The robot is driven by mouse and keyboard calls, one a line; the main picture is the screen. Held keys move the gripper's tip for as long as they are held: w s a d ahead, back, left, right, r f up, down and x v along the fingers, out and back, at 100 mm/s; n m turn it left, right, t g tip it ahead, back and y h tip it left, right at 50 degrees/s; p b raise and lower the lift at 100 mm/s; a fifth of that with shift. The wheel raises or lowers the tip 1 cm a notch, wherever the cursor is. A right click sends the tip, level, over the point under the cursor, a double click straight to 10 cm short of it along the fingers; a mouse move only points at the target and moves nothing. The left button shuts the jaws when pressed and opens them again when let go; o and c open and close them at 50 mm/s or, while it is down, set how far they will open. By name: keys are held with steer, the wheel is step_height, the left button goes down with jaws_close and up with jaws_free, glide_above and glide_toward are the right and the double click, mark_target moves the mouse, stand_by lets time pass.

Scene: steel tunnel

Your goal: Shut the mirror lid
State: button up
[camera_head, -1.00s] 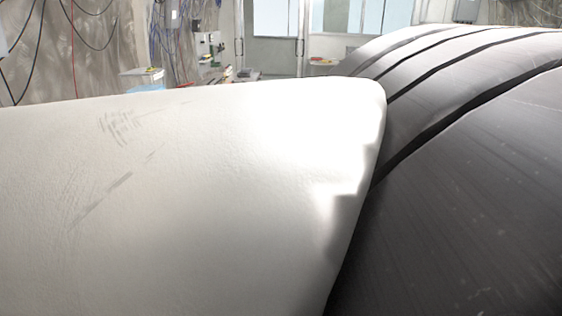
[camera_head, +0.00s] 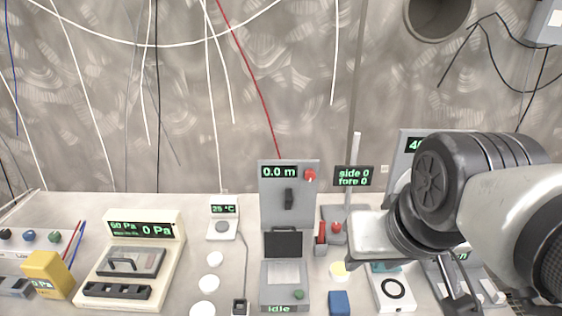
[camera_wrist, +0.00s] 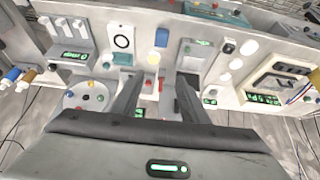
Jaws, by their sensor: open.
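A grey instrument (camera_head: 289,193) reading "0.0 m" stands on the bench in the head view. On its lower box, reading "idle", a dark framed panel (camera_head: 283,243) stands raised behind a pale pad. It looks like an open lid, but I cannot tell whether it is the mirror lid. My gripper (camera_wrist: 157,98) is open and empty in the wrist view, its two dark fingers apart above the bench edge. In the head view my arm covers the right side of the bench, and the fingertips are hard to make out.
A white box with a black ring (camera_head: 393,289), a blue block (camera_head: 339,303) and a yellow disc (camera_head: 339,271) lie near the instrument. A cream gauge panel (camera_head: 128,262) and a yellow block (camera_head: 46,272) stand left. A cabled wall is behind.

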steer(key=shift+g, duration=0.5)
steer(key=w+r+p, duration=0.1)
steer(key=w, duration=0.1)
steer(key=w+a+r+p, duration=0.1)
steer(key=w, duration=0.1)
steer(key=w+a+r+p, duration=0.1)
steer(key=w, duration=0.1)
steer(key=shift+r, duration=0.25)
jaws_close()
steer(key=g+p, duration=0.4)
steer(key=p, duration=0.5)
glide_above(283, 241)
steer(key=w, duration=0.2)
step_height(283, 241, down, 9)
step_height(283, 241, down, 11)
steer(key=shift+w+a+r, duration=0.2)
steer(key=shift+a, duration=0.2)
